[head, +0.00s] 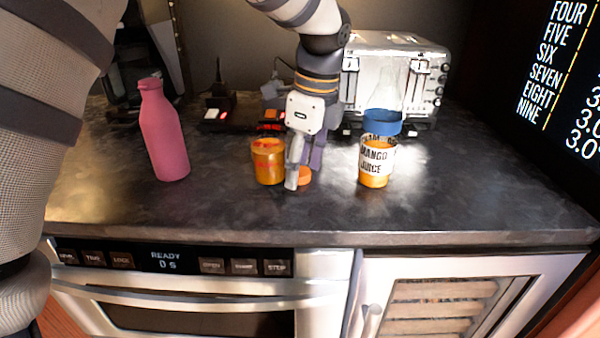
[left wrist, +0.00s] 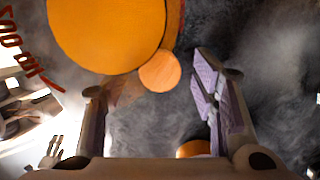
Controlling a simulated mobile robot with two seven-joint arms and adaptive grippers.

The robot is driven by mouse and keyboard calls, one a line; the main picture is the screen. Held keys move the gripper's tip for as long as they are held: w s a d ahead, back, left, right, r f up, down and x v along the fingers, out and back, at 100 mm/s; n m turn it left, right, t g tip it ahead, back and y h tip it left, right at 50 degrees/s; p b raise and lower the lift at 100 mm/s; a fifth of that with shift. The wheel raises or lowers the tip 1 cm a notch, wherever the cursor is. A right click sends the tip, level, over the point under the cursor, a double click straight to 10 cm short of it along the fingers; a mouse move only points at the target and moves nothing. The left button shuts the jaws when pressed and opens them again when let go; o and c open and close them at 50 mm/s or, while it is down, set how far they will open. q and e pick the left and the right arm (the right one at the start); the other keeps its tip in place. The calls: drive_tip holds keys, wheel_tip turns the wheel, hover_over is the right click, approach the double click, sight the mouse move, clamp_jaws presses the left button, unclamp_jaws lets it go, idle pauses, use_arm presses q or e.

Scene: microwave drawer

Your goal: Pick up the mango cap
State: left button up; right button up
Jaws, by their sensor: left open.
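My left gripper (head: 303,168) points down over the counter, open, with its fingers also in the left wrist view (left wrist: 158,100). A small orange cap (head: 305,177) lies on the counter beside the near fingertip, partly hidden by it. In the left wrist view an orange edge (left wrist: 193,149) shows low between the fingers, mostly hidden by the gripper; I cannot tell for sure that it is this cap. My right gripper is not in view.
An orange jar (head: 267,162) with red lettering stands close left of the gripper. A pink bottle (head: 164,135) stands further left. The dark counter (head: 270,215) is clear in front, above a microwave drawer (head: 190,290).

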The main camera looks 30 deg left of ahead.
use_arm(q)
drive_tip(key=c, duration=0.8)
drive_tip(key=shift+r, duration=0.15)
drive_tip(key=shift+c, duration=0.2)
drive_tip(key=shift+r, duration=0.35)
drive_tip(key=s+d+r+p, duration=0.1)
drive_tip(key=s+d+r, duration=0.6)
drive_tip(key=s+r, duration=0.4)
drive_tip(key=shift+s+d+r, duration=0.3)
drive_tip(key=shift+d+r, duration=0.1)
drive_tip(key=shift+r, duration=0.15)
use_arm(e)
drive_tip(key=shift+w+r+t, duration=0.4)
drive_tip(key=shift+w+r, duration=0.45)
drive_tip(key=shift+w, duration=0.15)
use_arm(q)
drive_tip(key=shift+c, duration=0.6)
drive_tip(key=shift+f, duration=0.1)
